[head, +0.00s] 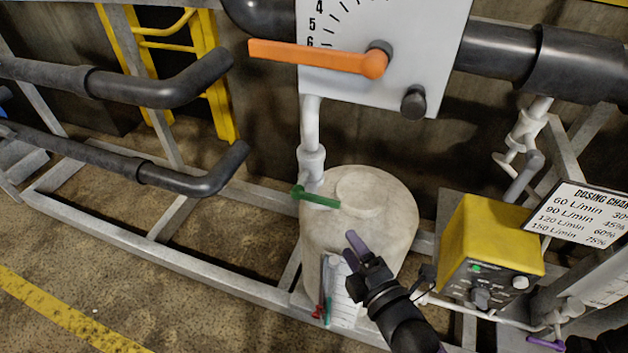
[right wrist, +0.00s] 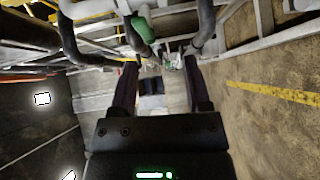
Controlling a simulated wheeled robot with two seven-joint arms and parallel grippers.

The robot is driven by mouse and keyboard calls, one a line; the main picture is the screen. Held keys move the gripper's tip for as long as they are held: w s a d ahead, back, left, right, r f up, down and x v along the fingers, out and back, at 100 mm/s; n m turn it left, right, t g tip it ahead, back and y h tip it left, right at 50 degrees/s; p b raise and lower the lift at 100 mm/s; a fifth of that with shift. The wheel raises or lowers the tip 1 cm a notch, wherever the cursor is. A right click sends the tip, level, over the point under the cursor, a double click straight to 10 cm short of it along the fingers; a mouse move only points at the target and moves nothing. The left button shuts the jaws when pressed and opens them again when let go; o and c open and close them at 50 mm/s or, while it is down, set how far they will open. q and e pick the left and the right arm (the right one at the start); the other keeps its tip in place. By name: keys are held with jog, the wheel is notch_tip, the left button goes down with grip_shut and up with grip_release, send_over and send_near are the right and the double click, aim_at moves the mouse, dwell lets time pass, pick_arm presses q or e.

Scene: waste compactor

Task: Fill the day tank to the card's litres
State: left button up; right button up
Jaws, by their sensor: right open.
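The pale tank (head: 400,215) stands in the middle of the head view, with a green lever (head: 318,198) on the pipe at its top left. A white strip with markings (head: 342,300) is on its front, with small red and green pieces at its foot. My right gripper (head: 352,250) is in front of the tank, below and right of the green lever and apart from it. In the right wrist view its jaws (right wrist: 160,64) are open and empty; a green part (right wrist: 142,26) shows beyond them.
An orange lever (head: 320,56) lies across a numbered white panel (head: 430,50) above. A yellow control box (head: 497,235) and a dosing chart card (head: 580,213) stand to the right. Dark pipes (head: 130,88) reach in from the left.

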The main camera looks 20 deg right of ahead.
aim_at(327, 205)
jog(key=shift+n, duration=0.3)
jog(key=w+b, duration=0.1)
jog(key=w, duration=0.2)
jog(key=w+a+r+b, duration=0.1)
jog(key=w, duration=0.2)
jog(key=w+a+b, duration=0.1)
jog(key=w, duration=0.2)
jog(key=shift+w+r, duration=0.3)
jog(key=shift+r, duration=0.05)
jog(key=shift+w, duration=0.2)
jog(key=shift+r, duration=0.1)
jog(key=c, duration=0.5)
grip_shut()
pick_arm(q)
jog(key=shift+s+f+g, duration=0.2)
jog(key=shift+s+f, duration=0.4)
jog(key=shift+f, duration=0.15)
jog(key=shift+s+f+g, duration=0.2)
jog(key=shift+s+f, duration=0.35)
jog(key=shift+f, duration=0.2)
jog(key=shift+w, duration=0.25)
